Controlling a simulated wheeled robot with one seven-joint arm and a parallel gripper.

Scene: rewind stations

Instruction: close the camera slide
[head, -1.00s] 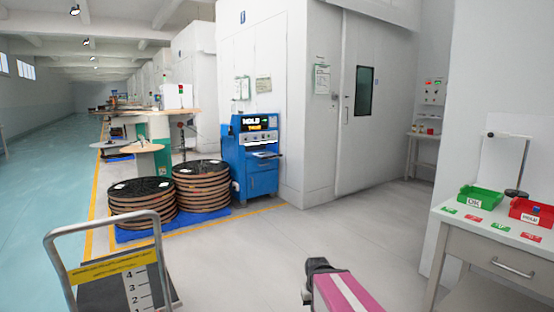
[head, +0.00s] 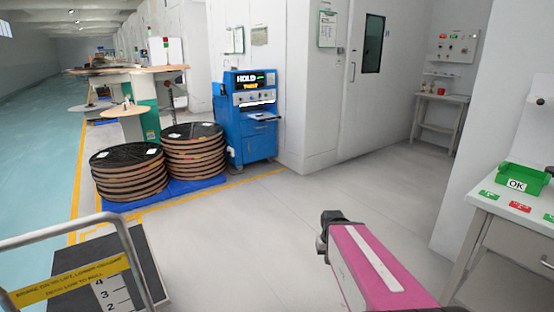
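A blue machine cabinet (head: 248,130) stands against the white wall, left of centre, some way ahead. Its dark display (head: 250,80) reads "HOLD" with a second orange line below. A pale ledge (head: 258,116) juts from its front, under a panel of small controls. I cannot make out which part is the camera slide, or whether it is open. My arm, pink with a white stripe, reaches in from the bottom right. Its dark end (head: 333,220) is over the floor, well short of the cabinet. Its fingers cannot be made out.
Stacks of reels (head: 193,150) stand on a blue mat left of the cabinet. A cart with a metal handle (head: 128,250) is close at bottom left. A table with a green "OK" bin (head: 520,180) is at right. The grey floor between is clear.

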